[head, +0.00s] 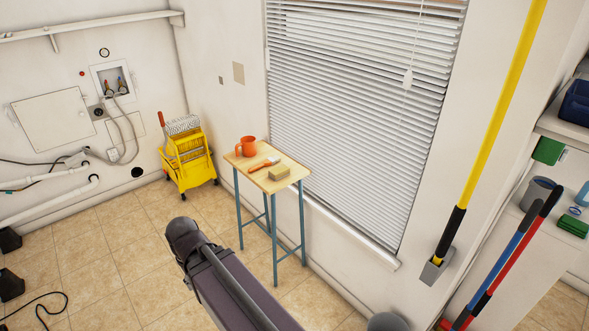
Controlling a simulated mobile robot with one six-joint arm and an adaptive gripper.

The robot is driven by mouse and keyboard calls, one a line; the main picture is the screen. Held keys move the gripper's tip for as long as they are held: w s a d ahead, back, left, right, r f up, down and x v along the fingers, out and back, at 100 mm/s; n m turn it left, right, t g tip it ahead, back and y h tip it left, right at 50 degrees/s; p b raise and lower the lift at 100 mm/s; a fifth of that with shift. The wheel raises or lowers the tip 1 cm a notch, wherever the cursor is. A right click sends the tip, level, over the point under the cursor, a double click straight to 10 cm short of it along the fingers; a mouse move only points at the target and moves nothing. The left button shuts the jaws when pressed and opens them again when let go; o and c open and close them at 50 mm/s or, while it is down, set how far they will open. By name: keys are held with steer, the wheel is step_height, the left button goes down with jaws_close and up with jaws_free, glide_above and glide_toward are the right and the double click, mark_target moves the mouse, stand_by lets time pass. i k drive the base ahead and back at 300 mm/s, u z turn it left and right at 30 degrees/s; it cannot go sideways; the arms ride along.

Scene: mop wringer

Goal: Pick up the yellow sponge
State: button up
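A small yellowish-tan block, which looks like the yellow sponge (279,172), lies on the light wooden top of a small table (288,162) with blue legs, near its front right edge. Nothing visible touches it from above. Part of my dark arm rises from the bottom of the head view, in front of the table and to its lower left. My gripper cannot be made out in this view, so its state is not shown.
On the table are an orange mug (248,145) and an orange-handled brush-like tool (263,164), close to the block. A yellow mop wringer bucket (188,165) stands to the left. A window with blinds (360,110) is behind. Tiled floor (110,245) is open at left.

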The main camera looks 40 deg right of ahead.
mark_target(281, 171)
steer(key=z, duration=0.7)
steer(key=i, duration=0.95)
steer(key=z, duration=0.5)
